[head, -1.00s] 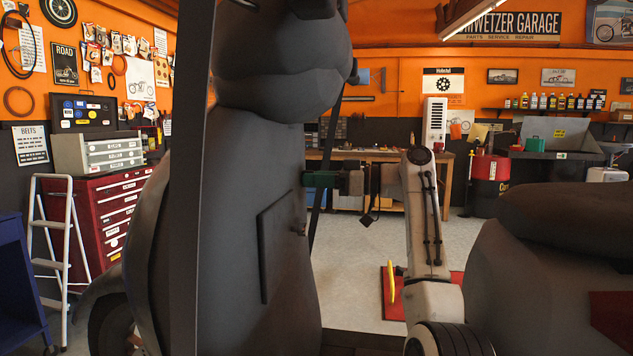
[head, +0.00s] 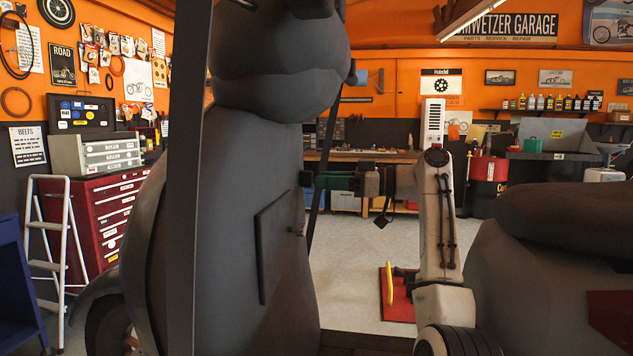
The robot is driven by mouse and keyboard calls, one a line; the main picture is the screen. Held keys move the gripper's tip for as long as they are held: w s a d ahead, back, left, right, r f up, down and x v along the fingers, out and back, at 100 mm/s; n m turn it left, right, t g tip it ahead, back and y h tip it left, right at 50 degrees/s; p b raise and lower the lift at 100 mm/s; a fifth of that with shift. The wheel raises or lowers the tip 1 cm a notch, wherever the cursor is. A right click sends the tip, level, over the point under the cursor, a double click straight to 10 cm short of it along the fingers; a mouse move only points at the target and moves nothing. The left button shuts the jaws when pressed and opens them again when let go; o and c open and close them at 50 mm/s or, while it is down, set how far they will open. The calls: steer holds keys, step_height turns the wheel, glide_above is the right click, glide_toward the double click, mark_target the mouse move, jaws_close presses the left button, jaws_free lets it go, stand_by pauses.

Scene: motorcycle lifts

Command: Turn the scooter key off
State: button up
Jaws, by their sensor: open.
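The scooter (head: 240,160) fills the middle of the head view as a large dark grey body, seen close up. A small stub that looks like the key (head: 296,232) sticks out beside a raised square panel on its right side; its turned position is too small to tell.
A dark upright post (head: 188,180) stands left of the scooter. Another dark vehicle seat (head: 565,220) is close on the right. Behind are a workbench (head: 360,157), a red tool cabinet (head: 105,215) and a white stepladder (head: 50,250).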

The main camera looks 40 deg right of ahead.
steer(key=v, duration=0.7)
steer(key=shift+s+d, duration=0.1)
stand_by(0.5)
